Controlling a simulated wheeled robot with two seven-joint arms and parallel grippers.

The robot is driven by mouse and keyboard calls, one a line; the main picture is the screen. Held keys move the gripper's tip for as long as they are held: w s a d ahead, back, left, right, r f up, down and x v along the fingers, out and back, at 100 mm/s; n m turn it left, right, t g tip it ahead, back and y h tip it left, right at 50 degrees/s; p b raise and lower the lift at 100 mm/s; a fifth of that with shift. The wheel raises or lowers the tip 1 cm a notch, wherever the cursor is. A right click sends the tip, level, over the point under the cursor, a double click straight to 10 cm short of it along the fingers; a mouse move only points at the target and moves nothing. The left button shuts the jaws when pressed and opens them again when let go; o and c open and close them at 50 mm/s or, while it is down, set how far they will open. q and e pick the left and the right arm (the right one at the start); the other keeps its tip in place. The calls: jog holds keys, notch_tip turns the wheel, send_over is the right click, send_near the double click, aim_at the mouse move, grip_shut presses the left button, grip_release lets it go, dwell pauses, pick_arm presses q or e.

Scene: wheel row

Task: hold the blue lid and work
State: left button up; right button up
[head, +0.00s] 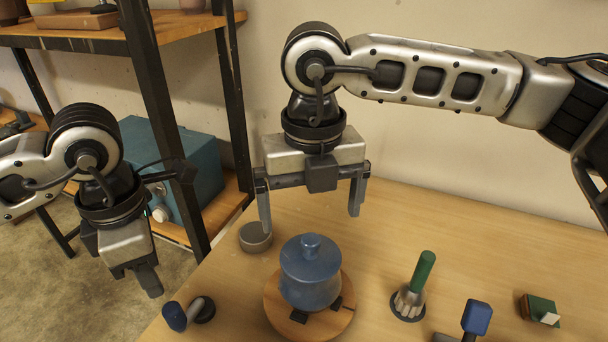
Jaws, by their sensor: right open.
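The blue lid (310,256) with a round knob on top sits on a blue pot (309,292). The pot stands on a round wooden board (281,315) with dark blocks at its edge. My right gripper (310,219) is open and empty above and behind the lid, its two fingers spread wide and pointing down. It does not appear to touch the lid. My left gripper (148,282) hangs at the left beyond the table's edge, away from the lid. It is seen side-on, so its jaw opening is hidden.
A round grey tin (255,238) stands behind left of the pot. A blue-ended tool (175,316) lies at front left. A green-handled brush (423,272), a blue-headed tool (477,318) and a green block (541,309) are at right. A shelf (165,26) stands left.

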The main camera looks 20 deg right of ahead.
aim_at(311, 238)
notch_tip(311, 238, down, 8)
jog(key=shift+r, duration=0.1)
dwell(0.4)
jog(key=c, duration=0.6)
jog(key=shift+o, duration=0.2)
jog(key=shift+c, duration=1.2)
jog(key=c, duration=0.4)
jog(key=shift+c, duration=0.2)
